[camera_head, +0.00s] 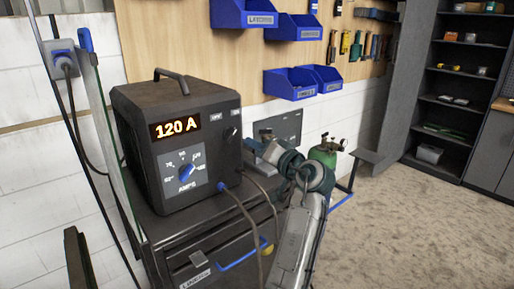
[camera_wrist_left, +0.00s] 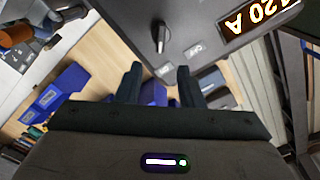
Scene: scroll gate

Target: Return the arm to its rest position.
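My left arm rises from the bottom of the head view, and its gripper (camera_head: 254,146) is beside the right side of the dark welding machine (camera_head: 140,112). In the left wrist view the two fingers of the gripper (camera_wrist_left: 158,82) stand apart with nothing held between them. A dark switch knob (camera_wrist_left: 160,38) on the machine's front lies ahead of the fingertips, with a visible gap. The machine's display reads 120 A, and its blue-marked dial (camera_head: 186,171) is on the lower front. My right gripper is not in view.
The machine stands on a dark cabinet (camera_head: 190,245) with a blue handle; cables hang down its front. A green gas cylinder (camera_head: 323,158) stands behind my arm. Blue bins (camera_head: 290,83) hang on the wooden wall panel. Open floor (camera_head: 410,215) lies to the right.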

